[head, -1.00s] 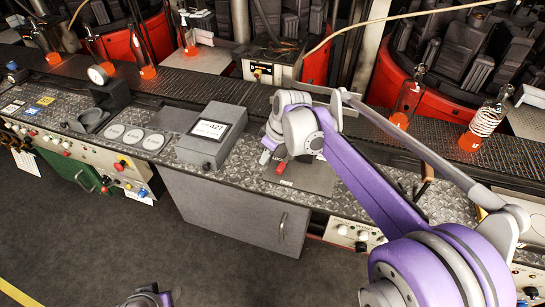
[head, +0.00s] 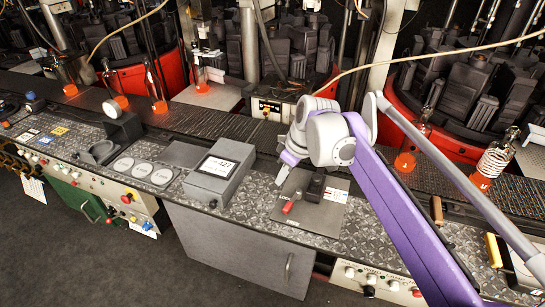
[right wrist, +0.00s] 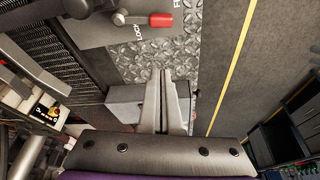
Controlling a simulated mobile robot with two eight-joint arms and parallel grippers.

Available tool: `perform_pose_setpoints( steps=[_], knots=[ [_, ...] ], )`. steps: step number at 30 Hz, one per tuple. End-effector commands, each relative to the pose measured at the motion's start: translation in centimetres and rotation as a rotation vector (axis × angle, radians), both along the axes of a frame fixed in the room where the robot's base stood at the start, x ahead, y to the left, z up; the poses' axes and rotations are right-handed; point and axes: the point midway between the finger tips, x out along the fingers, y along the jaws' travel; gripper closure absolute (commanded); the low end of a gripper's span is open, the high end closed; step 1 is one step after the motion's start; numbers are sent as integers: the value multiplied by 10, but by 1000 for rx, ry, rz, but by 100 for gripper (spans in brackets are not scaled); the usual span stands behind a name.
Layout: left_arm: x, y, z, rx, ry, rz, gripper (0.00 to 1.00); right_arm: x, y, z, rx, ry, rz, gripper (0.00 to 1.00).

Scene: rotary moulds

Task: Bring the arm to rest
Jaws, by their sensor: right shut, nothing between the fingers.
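My right arm comes in from the lower right of the head view as purple and grey links. Its right gripper (head: 283,178) points down over the bench, beside the lock plate, partly hidden by the wrist. In the right wrist view the two grey fingers (right wrist: 166,76) lie together, shut and empty. The lock plate (head: 328,212) carries a red-handled lever (head: 291,206) and a dark block. The lever's red handle also shows in the right wrist view (right wrist: 161,20), ahead of the fingertips and apart from them in the picture. My left gripper is not in view.
A grey display box (head: 222,172) stands left of the gripper on the metal bench (head: 250,211). Behind run a dark conveyor (head: 235,128) and several bottles with glowing orange bases (head: 155,88). Red-based mould machines (head: 470,140) stand behind. Open floor (head: 70,250) lies in front.

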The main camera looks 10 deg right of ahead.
Motion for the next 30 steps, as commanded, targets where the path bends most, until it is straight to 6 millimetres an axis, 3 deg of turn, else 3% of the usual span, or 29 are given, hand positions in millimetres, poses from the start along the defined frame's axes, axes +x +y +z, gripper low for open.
perform_pose_setpoints(
  steps=[5,8,14,21,25,30],
  knots=[
    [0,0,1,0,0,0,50,-3,0,0,-1,-1,-10,100],
    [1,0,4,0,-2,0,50,-19,0,-2,-5,-4,-54,100],
    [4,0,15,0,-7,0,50,-93,-4,-23,-10,-27,-270,100],
    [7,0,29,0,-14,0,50,-190,-12,-78,13,-84,-546,100],
    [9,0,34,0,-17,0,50,-224,-16,-105,30,-111,-648,100],
    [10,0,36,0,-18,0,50,-244,-19,-123,45,-127,-709,100]
  ],
)
